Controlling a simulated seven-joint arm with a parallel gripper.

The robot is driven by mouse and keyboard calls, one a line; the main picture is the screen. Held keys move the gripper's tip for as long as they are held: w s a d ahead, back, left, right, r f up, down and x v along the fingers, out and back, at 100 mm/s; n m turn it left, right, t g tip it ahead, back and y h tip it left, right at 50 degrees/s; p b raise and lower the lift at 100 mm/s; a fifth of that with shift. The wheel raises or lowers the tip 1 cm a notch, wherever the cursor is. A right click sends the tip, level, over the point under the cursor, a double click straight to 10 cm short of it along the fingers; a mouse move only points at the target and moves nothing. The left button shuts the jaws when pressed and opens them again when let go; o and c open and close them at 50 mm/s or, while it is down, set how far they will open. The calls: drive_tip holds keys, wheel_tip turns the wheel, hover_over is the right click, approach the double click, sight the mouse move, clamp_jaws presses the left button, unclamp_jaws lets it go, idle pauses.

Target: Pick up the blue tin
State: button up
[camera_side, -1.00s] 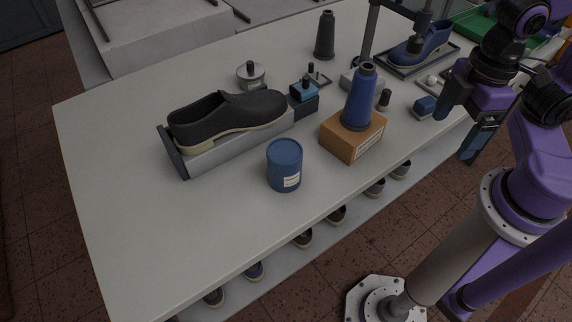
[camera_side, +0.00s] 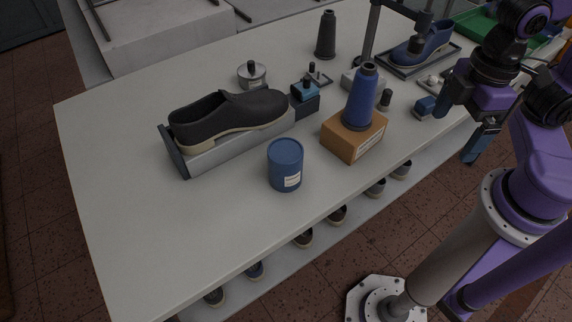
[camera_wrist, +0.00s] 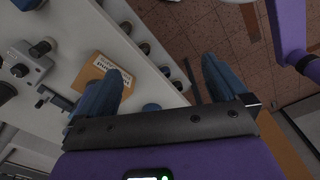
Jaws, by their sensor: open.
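The blue tin (camera_side: 285,166) stands upright on the pale table, near its front edge, with a white label low on its side. My gripper (camera_side: 461,126) is at the right, over the table's front edge, well apart from the tin. Its two blue fingers are spread wide with nothing between them in the wrist view (camera_wrist: 160,70).
A blue cone spool (camera_side: 360,98) stands on a cardboard box (camera_side: 353,137) right of the tin. A dark shoe (camera_side: 228,116) lies on a grey block (camera_side: 235,146) behind-left. The table's front left is clear.

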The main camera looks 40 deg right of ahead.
wheel_tip(320, 180, up, 2)
drive_tip(key=m, duration=2.3)
hover_over(285, 161)
drive_tip(key=w+d, duration=0.2)
wheel_tip(285, 161, down, 17)
drive_tip(key=shift+w+a+f, duration=0.1)
drive_tip(key=shift+a, duration=0.05)
drive_tip(key=c, duration=1.7)
drive_tip(key=shift+c, duration=0.2)
drive_tip(key=shift+r, duration=0.2)
